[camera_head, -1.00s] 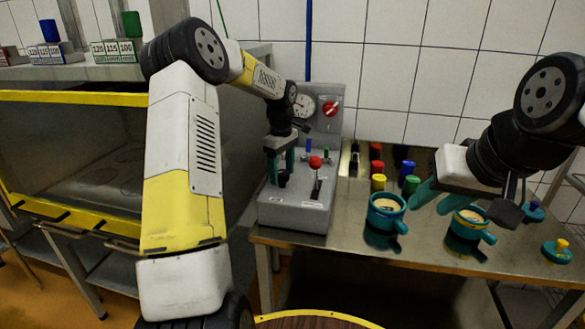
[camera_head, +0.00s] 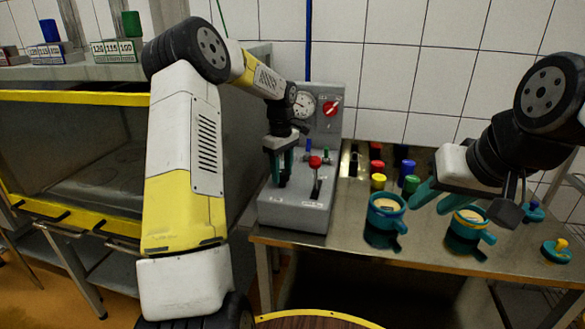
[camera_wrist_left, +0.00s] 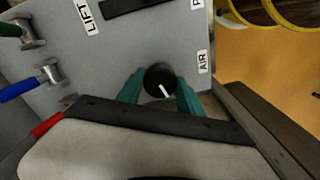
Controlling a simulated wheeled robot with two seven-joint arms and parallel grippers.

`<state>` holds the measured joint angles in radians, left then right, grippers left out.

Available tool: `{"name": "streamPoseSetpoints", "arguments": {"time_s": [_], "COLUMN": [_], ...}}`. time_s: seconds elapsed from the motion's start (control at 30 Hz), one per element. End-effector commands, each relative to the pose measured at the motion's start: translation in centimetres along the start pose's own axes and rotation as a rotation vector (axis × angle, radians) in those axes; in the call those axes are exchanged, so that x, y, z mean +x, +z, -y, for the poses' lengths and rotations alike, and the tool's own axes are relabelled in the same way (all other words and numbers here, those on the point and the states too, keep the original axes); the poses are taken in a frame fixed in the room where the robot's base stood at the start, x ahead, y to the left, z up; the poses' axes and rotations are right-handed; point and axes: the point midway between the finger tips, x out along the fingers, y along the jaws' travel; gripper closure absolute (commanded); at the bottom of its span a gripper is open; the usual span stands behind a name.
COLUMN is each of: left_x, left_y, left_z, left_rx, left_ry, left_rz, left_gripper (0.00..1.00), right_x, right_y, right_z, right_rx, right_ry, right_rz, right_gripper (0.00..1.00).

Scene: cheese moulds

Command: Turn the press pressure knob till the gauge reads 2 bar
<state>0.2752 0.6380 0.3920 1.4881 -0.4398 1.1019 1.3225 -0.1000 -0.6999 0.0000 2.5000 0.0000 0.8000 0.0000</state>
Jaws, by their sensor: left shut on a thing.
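The press pressure knob (camera_wrist_left: 160,80) is a round black knob with a white pointer line, on the grey press panel (camera_head: 290,212). My left gripper (camera_head: 284,180) points down over the panel's left part. In the left wrist view its teal fingers (camera_wrist_left: 160,92) are shut on the knob, one on each side.
A red dial (camera_head: 331,108) is beside the gauge. A red-topped lever (camera_head: 315,162) stands close right of my left gripper. Teal moulds (camera_head: 386,212) and several coloured cylinders (camera_head: 378,182) stand on the metal table to the right. An "AIR" label (camera_wrist_left: 203,62) is near the knob.

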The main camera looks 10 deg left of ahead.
Motion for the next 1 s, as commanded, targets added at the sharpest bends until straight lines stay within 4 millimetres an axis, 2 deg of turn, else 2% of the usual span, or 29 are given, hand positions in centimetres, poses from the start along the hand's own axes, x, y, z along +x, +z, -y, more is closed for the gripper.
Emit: {"name": "streamPoseSetpoints", "arguments": {"time_s": [1.0], "left_x": [-0.08], "left_y": [0.06], "left_z": [-0.06], "left_rx": [0.880], "left_ry": [0.002], "left_rz": [0.000], "left_gripper": [0.97], "right_x": [0.00], "right_y": [0.00], "right_z": [0.00], "right_rx": [0.000], "right_ry": [0.000], "right_rz": [0.000], "right_gripper": [0.64]}}
